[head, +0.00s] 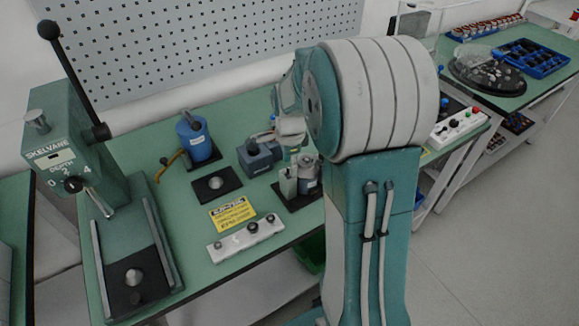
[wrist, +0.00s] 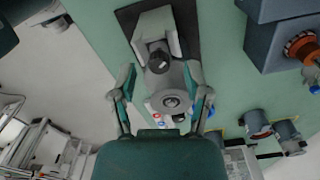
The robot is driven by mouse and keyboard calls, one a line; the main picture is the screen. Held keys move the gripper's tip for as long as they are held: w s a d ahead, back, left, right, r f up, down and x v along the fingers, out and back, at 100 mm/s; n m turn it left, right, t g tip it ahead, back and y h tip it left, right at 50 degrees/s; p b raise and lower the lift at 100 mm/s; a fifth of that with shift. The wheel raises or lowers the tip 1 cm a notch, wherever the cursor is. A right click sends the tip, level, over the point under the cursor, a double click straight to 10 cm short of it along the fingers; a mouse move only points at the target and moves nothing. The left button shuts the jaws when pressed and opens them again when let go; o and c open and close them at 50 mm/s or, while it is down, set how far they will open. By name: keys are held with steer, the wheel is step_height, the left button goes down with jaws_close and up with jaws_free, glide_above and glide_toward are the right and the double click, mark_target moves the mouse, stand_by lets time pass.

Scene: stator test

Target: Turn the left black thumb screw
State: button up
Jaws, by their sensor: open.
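In the head view a white bar (head: 247,240) with several small knobs, some dark, lies at the front of the green bench. The left dark knob (head: 222,245) sits near its left end; which knob is the thumb screw is not clear. My gripper (wrist: 160,68) is open in the wrist view, its fingers spread on both sides of a grey fixture (wrist: 160,55) with a round, dark-centred part. No grip on it shows. The fixture stands on a black plate. In the head view my large arm joint hides most of the gripper, and a black-based fixture (head: 290,187) stands below it.
A green press (head: 70,140) with a long lever stands at the left. A blue cylinder (head: 195,140), a blue-grey box (head: 260,157), a black plate (head: 217,184) and a yellow sign (head: 232,213) crowd the middle. A button panel (head: 458,128) lies right of my arm.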

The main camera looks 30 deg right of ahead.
steer(key=shift+f, duration=0.85)
jaws_close()
